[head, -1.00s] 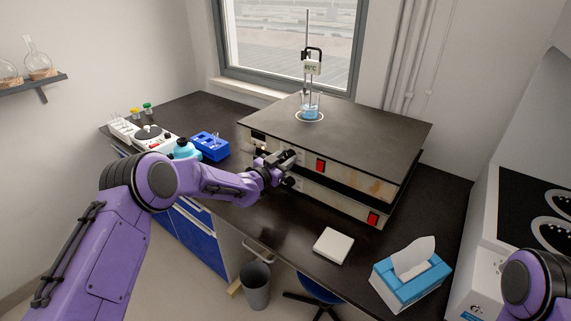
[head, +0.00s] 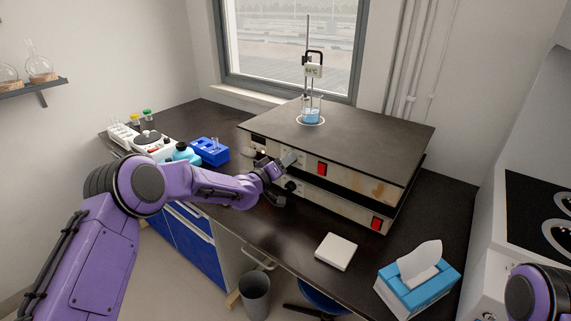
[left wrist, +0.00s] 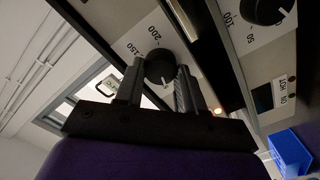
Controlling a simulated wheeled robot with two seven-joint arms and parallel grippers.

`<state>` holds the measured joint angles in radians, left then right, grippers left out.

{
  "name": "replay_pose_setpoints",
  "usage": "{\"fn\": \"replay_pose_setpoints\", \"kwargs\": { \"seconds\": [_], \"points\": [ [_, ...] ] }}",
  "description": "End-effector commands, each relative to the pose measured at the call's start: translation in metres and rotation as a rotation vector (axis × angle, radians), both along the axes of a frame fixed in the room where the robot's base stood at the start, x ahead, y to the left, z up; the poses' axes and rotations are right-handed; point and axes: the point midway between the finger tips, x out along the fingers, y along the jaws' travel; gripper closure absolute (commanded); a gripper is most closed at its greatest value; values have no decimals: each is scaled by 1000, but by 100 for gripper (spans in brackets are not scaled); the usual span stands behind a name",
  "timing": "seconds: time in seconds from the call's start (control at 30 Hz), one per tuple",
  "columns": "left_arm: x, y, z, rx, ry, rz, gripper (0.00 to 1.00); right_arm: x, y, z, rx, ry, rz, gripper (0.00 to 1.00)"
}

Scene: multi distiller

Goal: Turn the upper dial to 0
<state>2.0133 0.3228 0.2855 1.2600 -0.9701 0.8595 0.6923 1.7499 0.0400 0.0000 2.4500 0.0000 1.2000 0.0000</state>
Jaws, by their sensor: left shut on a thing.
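The upper dial is a round black knob (left wrist: 160,66) on the pale front panel of the upper hot-plate unit (head: 345,183). In the left wrist view, the numbers 150 and 200 show beside it. My left gripper (left wrist: 158,88) has one finger on each side of the knob and is shut on it. In the head view, my left gripper (head: 284,166) is at the upper panel and hides this dial. The lower dial (head: 291,186) is a similar black knob just below and also shows in the left wrist view (left wrist: 268,10). My right gripper is out of view.
A beaker (head: 311,115) with blue liquid stands on the top plate under a rod stand. Red switches (head: 322,169) are right of the dials. A blue rack (head: 212,152) stands left; a white pad (head: 336,251) and tissue box (head: 418,282) lie in front.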

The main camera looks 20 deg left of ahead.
Motion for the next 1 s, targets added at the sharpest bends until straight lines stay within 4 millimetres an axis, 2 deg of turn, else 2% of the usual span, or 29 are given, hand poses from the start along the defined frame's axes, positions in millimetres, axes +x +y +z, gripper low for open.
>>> {"fn": "replay_pose_setpoints", "kwargs": {
  "seconds": [0.6, 1.0],
  "points": [
    [0, 1, -4, -528, 193, 2, 92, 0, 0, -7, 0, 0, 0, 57],
    [0, 1, -4, -726, 267, 2, 92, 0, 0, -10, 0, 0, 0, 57]
  ]
}}
